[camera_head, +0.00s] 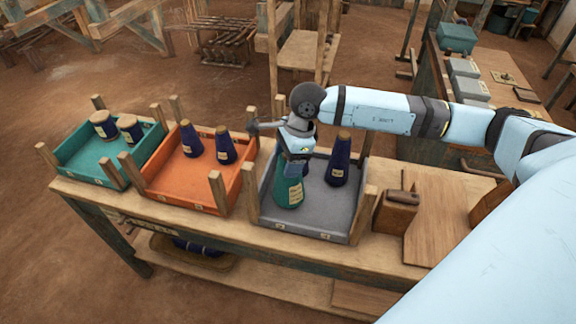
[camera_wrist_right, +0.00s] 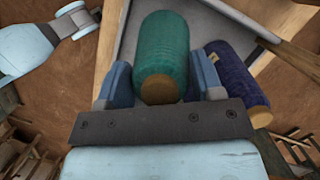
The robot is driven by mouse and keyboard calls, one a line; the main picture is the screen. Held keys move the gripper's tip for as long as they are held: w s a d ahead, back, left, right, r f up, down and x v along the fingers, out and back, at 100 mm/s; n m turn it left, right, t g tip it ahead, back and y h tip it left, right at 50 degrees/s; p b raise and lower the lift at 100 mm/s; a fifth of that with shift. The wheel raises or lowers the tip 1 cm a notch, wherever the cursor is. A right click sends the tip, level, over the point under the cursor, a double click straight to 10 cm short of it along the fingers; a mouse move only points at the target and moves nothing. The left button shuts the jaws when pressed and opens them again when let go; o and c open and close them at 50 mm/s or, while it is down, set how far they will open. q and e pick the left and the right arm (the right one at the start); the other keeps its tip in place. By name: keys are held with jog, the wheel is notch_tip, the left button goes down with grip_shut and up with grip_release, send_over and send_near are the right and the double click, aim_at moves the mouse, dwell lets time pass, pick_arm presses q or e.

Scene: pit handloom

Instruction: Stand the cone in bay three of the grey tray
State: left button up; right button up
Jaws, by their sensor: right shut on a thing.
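A green cone (camera_head: 288,190) with a pale label is upright within the left part of the grey tray (camera_head: 325,207). My right gripper (camera_head: 294,165) is shut around its upper end from above. I cannot tell whether the cone's base touches the tray floor. In the right wrist view the green cone (camera_wrist_right: 163,50) lies between the two blue fingers (camera_wrist_right: 160,88), its brown tip towards the gripper. A navy cone (camera_head: 340,160) stands to the right in the same tray; it also shows in the wrist view (camera_wrist_right: 236,80), close beside the right finger. My left gripper does not show.
An orange tray (camera_head: 185,198) with two navy cones stands to the left on the wooden bench. Beyond it is a teal tray (camera_head: 82,172) with two cream-and-navy packages. Wooden posts rise at the tray corners. A small wooden box (camera_head: 396,212) sits right of the grey tray.

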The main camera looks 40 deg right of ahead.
notch_tip(320, 180, down, 3)
jog(key=shift+r, duration=0.1)
jog(key=o, duration=1.3)
